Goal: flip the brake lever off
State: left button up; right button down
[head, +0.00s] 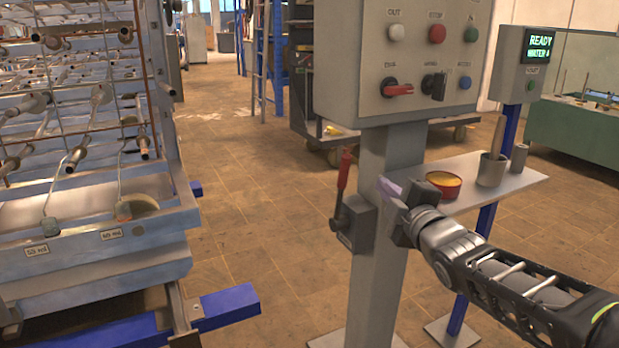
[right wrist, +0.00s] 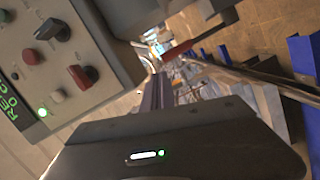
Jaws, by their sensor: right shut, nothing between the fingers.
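The brake lever (head: 343,175) has a red handle and stands nearly upright on a grey box (head: 356,222) on the side of the grey post (head: 382,255). The red handle also shows in the right wrist view (right wrist: 181,50), above the fingers. My right gripper (head: 389,188) comes in from the right and is shut and empty. Its fingertips are in front of the post, a little right of the lever and apart from it. In the right wrist view the closed fingers (right wrist: 157,92) point away from the camera. My left gripper is not in view.
A control panel (head: 405,55) with buttons and knobs sits on top of the post. A shelf (head: 505,185) with a yellow-filled bowl (head: 443,184) and a mortar-like cup (head: 491,170) is on the right. A metal rack (head: 90,225) stands left. Floor between rack and post is clear.

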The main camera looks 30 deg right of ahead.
aim_at(349, 157)
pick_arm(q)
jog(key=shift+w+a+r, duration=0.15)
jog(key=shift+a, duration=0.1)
pick_arm(e)
jog(key=n, duration=0.3)
jog(key=shift+w+a+n, duration=0.3)
jog(key=shift+a, duration=0.1)
jog(key=b+x, duration=0.1)
jog(key=x, duration=1.3)
jog(key=shift+w, duration=0.1)
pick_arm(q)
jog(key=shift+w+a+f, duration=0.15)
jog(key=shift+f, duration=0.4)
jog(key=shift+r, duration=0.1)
